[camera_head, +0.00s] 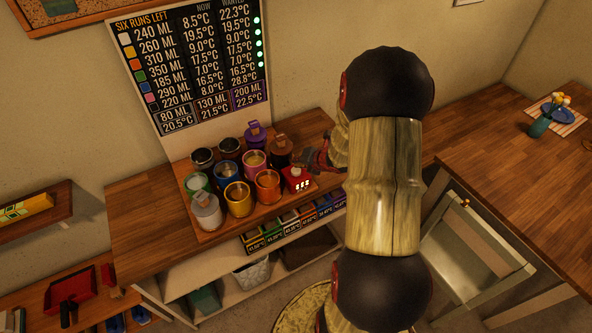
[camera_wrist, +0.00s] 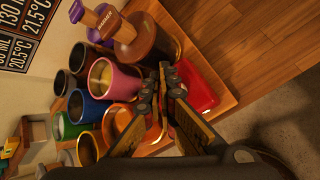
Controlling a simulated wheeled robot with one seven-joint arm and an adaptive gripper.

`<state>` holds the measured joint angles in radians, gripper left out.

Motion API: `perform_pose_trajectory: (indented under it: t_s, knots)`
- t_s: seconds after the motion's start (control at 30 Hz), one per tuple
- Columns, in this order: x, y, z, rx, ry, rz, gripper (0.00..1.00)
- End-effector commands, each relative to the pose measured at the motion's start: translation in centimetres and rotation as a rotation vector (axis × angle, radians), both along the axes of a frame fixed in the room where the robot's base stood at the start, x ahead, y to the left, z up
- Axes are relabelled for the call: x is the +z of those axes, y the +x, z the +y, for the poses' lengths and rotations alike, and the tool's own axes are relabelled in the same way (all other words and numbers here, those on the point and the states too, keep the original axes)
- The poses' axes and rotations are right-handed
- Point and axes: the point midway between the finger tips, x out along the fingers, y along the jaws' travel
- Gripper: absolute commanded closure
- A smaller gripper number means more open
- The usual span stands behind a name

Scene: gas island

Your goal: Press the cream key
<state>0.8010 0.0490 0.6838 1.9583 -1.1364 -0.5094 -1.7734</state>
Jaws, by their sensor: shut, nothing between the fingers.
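I cannot pick out a cream key for certain. A row of small coloured keys or drawers (camera_head: 291,221) with temperature labels runs along the front of the counter, and one near its middle looks pale. A red box (camera_head: 297,180) with a lit white readout stands at the right front of the wooden tray; it also shows in the wrist view (camera_wrist: 202,88). My gripper (camera_head: 318,161) is just behind the red box in the head view. In the wrist view my gripper (camera_wrist: 168,74) is shut and empty, its tips between the brown-lidded vessel (camera_wrist: 150,45) and the red box.
Several coloured mugs (camera_head: 238,199), a pale lidded canister (camera_head: 207,212) and a purple-topped vessel (camera_head: 255,134) crowd the tray. A board (camera_head: 193,70) of volumes and temperatures stands behind. The counter right of the tray has some bare wood. A chair (camera_head: 470,245) stands to the right.

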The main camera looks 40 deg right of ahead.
Motion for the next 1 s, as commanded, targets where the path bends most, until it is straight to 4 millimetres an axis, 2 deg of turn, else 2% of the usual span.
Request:
perform_pose_trajectory:
  t_s: [0.63,1.0]
  knots:
    - [-0.03,-0.01,0.0,0.0,0.0,0.0,1.0]
    - [-0.92,-0.02,0.0,-0.001,0.001,0.0,1.0]
